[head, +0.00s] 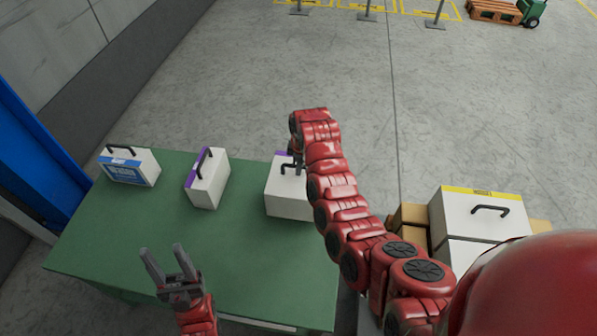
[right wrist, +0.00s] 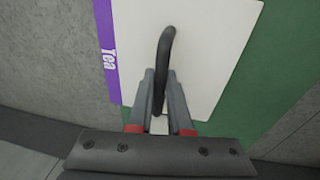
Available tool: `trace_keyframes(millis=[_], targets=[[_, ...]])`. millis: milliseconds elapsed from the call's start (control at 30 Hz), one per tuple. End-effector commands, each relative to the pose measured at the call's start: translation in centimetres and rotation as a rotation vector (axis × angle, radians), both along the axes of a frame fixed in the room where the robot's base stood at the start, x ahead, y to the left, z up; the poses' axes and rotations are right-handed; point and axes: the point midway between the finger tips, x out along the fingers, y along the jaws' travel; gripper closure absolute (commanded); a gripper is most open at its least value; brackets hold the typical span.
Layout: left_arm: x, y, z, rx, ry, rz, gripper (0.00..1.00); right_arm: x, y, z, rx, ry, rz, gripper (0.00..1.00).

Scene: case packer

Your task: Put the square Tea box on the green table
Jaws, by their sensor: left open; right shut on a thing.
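The square Tea box (head: 287,203) is white with a purple strip and a black handle. It is at the right end of the green table (head: 150,235), and I cannot tell whether its base touches the top. My right gripper (head: 296,158) is shut on its handle from above. The right wrist view shows the box top (right wrist: 215,45) with the word Tea on the purple strip, and my right gripper (right wrist: 160,98) around the black handle. My right arm hides the box's right side in the head view. My left gripper (head: 165,255) is open and empty over the table's near left part.
A white box with a purple strip (head: 208,182) stands on the table's middle, and a white and blue box (head: 130,168) at its far left. White boxes with a yellow strip (head: 480,215) are stacked beside brown cartons (head: 410,215) at right. The table's near middle is clear.

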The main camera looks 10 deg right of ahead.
Motion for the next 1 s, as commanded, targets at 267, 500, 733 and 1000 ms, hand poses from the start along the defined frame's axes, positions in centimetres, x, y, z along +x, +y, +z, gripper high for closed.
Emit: trace_keyframes(millis=[267,500,733,1000], targets=[[0.0,0.0,0.5,0.000,0.000,0.000,0.50,0.5,0.1,-0.2,-0.001,-0.004,-0.001,1.00],[0.0,0.0,1.6,0.000,0.000,0.000,0.50,0.5,0.1,-2.6,-0.002,-0.002,-0.001,1.00],[0.0,0.0,1.6,0.000,0.000,0.000,0.50,0.5,0.1,-3.4,0.000,-0.004,-0.001,1.00],[0.0,0.0,1.6,0.000,0.000,0.000,0.50,0.5,0.1,-3.5,-0.001,-0.003,-0.001,0.53]])
